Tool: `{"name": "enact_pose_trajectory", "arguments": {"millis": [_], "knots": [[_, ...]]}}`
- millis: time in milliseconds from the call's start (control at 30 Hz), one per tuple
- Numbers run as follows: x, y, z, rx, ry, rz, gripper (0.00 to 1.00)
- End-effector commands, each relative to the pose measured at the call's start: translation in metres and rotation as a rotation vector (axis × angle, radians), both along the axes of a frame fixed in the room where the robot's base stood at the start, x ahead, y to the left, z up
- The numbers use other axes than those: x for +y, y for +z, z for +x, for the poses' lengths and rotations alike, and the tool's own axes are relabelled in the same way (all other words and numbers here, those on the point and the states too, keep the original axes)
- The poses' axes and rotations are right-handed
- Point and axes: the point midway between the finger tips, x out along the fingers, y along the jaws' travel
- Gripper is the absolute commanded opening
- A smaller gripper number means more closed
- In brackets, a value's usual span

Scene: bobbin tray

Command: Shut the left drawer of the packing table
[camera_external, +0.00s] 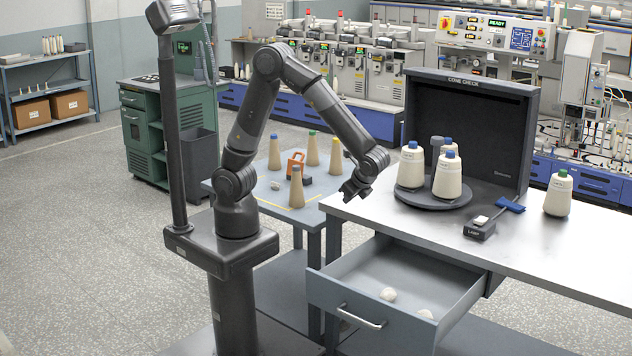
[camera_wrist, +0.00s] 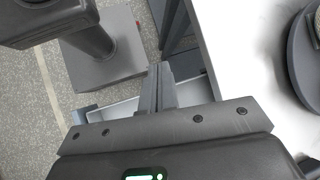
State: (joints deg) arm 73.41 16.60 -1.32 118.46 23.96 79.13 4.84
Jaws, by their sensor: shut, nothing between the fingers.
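The grey left drawer (camera_external: 330,290) of the packing table (camera_external: 415,222) is pulled well open. Its front has a bright bar handle (camera_external: 360,317), and two small whitish lumps (camera_external: 388,294) lie inside. My gripper (camera_external: 352,192) is shut and empty, above the table's left corner, higher than the drawer and behind its front. In the wrist view the closed fingers (camera_wrist: 161,85) point over the table edge, and a pale strip of the drawer interior (camera_wrist: 120,110) shows beside them. The rest of the drawer is hidden there by my gripper body.
A turntable (camera_external: 435,195) with several cones stands on the table before a dark cone-check box (camera_external: 470,110). A low side table (camera_external: 262,190) with bobbins stands left. Floor before the drawer is clear.

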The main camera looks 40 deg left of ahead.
Motion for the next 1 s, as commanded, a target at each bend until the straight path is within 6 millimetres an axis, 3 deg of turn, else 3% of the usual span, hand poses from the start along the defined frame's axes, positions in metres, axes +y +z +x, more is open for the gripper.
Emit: {"name": "enact_pose_trajectory", "arguments": {"millis": [200, 500, 733, 900, 1000], "knots": [[-0.047, -0.042, -0.068, -0.032, -0.279, 0.203, 0.0], [-0.081, -0.104, -0.177, -0.152, -0.644, 0.456, 0.0], [-0.078, -0.155, -0.264, -0.294, -0.906, 0.629, 0.0], [-0.062, -0.192, -0.324, -0.423, -1.082, 0.735, 0.0], [-0.05, -0.209, -0.349, -0.49, -1.161, 0.779, 0.0]]}}
